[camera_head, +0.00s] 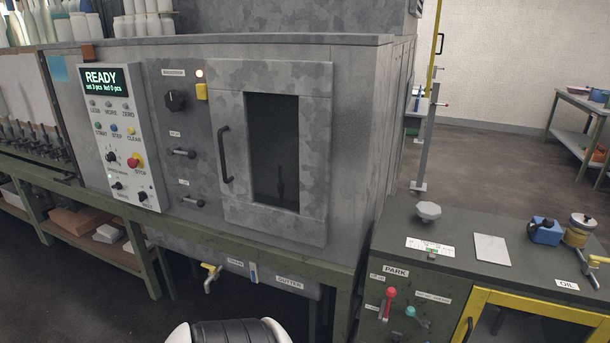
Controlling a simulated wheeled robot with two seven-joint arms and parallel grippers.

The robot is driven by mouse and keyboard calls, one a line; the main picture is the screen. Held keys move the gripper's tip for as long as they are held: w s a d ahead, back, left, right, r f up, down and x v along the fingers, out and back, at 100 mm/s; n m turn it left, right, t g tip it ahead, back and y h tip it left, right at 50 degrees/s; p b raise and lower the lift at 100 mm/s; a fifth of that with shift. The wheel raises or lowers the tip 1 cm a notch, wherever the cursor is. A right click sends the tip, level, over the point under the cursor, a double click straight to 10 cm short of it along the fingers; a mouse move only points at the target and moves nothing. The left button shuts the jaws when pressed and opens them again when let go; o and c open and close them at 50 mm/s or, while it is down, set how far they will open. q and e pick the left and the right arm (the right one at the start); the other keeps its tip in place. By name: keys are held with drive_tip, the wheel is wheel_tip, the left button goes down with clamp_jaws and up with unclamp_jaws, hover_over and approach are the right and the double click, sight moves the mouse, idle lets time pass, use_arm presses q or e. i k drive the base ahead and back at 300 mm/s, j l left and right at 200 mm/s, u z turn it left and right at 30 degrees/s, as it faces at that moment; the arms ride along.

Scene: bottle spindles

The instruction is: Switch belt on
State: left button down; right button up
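A light grey control panel (121,140) stands on the left front of the machine. Its green display (107,80) reads READY, with small text about set and fed pieces below. Small push buttons sit under the display. Lower down are a black knob (111,156), a red STOP button (134,162) on yellow, and two small switches at the bottom, a left one (117,185) and a right one (142,196). Their labels are too small to read surely, so I cannot tell which is the belt's. Neither gripper is in view.
The grey machine cabinet (355,140) has a windowed door with a black handle (225,155). Beside the panel are a black rotary knob (175,101) and two levers. A green cabinet (450,236) labelled PARK stands at right. Bottles stand top left. Floor shows behind, at right.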

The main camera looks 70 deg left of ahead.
sight(142, 196)
drive_tip(key=u, duration=3.3)
drive_tip(key=i+j+z, duration=0.15)
drive_tip(key=i+z, duration=0.2)
drive_tip(key=i, duration=0.45)
